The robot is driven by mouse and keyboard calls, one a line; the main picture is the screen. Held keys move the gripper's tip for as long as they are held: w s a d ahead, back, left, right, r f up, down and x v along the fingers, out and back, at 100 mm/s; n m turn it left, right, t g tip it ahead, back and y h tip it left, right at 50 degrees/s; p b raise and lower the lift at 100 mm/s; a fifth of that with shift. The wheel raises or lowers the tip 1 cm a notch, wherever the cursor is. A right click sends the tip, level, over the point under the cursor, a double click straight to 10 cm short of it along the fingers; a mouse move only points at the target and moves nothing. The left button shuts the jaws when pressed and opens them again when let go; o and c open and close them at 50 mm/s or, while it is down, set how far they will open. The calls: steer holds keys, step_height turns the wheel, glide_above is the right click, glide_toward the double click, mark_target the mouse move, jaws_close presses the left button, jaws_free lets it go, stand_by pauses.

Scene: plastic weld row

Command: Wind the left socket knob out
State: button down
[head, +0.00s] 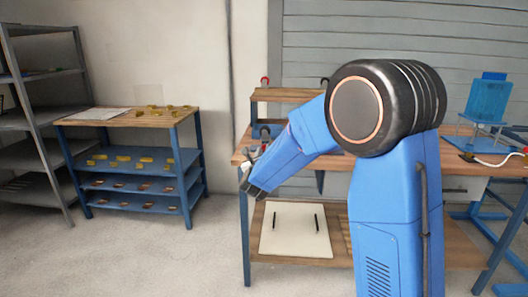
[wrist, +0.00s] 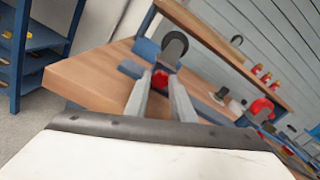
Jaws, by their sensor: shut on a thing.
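The left socket knob, a small red knob (wrist: 160,78), sits between my fingertips in the wrist view, in front of a blue socket block (wrist: 145,48) at the left end of the wooden bench. My gripper (wrist: 161,84) is shut on the knob; its two grey fingers reach forward to either side of it. In the head view, my gripper (head: 247,165) is at the bench's left end, small and partly covered by my blue arm. The knob cannot be made out there. How far it is wound cannot be told.
A second red knob (wrist: 262,108) stands further right along the bench (wrist: 95,75). A raised wooden shelf (wrist: 205,30) runs behind, with several red-topped items (wrist: 262,74). A blue rack (head: 130,160) with trays stands left. A pale board (head: 296,230) lies on the lower shelf.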

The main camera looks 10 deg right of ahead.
steer(key=shift+n, duration=0.5)
steer(key=c, duration=1.5)
jaws_free()
